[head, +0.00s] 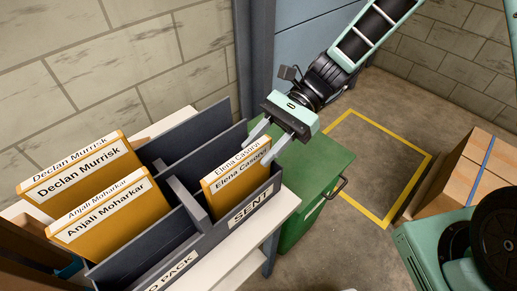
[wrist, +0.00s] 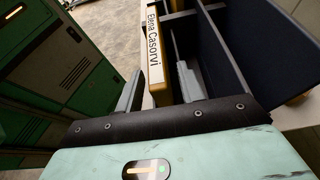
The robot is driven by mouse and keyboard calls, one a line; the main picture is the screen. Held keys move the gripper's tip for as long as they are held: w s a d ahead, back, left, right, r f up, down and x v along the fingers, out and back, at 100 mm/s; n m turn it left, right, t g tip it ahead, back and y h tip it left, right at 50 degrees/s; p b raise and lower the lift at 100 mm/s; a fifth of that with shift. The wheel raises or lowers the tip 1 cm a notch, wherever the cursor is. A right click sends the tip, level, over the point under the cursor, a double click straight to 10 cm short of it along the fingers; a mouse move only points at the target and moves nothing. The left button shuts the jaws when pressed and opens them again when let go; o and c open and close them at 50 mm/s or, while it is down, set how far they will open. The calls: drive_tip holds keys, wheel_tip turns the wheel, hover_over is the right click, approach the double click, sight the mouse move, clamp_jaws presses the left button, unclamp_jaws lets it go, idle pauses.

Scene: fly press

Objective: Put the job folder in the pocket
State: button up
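A yellow folder labelled "Elena Casorvi" (head: 236,182) stands in the front right pocket of a dark grey rack (head: 205,245), above a "SENT" label. My gripper (head: 261,146) is at the folder's right end. In the wrist view, the fingers (wrist: 160,82) stand apart on either side of the folder (wrist: 155,48), with a clear gap on the right finger's side. The left finger is close to the folder; I cannot tell whether it touches. The folder's lower part is hidden inside the pocket.
Yellow folders labelled "Declan Murrisk" (head: 75,175) and "Anjali Moharkar" (head: 105,215) stand in the rack's left side, above a partly cut-off "PACK" label. A green cabinet (head: 310,180) stands right of the rack. Cardboard boxes (head: 470,175) are farther right, beyond a yellow-marked floor area (head: 375,165).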

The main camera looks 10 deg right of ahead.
drive_tip(key=b+v, duration=0.1)
drive_tip(key=v, duration=0.9)
drive_tip(key=shift+w+d+r+b, duration=0.15)
drive_tip(key=shift+d+r+b, duration=0.05)
drive_tip(key=shift+d+b, duration=0.1)
drive_tip(key=s+d+f+n+t+h, duration=0.1)
drive_tip(key=s+d+n+t+h, duration=0.3)
drive_tip(key=d+n+t+h, duration=1)
drive_tip(key=s+a+r+n+g+y, duration=0.2)
drive_tip(key=s+a+g, duration=0.4)
drive_tip(key=s+a, duration=0.7)
drive_tip(key=a+n+y, duration=0.1)
drive_tip(key=a+n, duration=0.1)
drive_tip(key=shift+n, duration=0.4)
drive_tip(key=shift+s, duration=0.15)
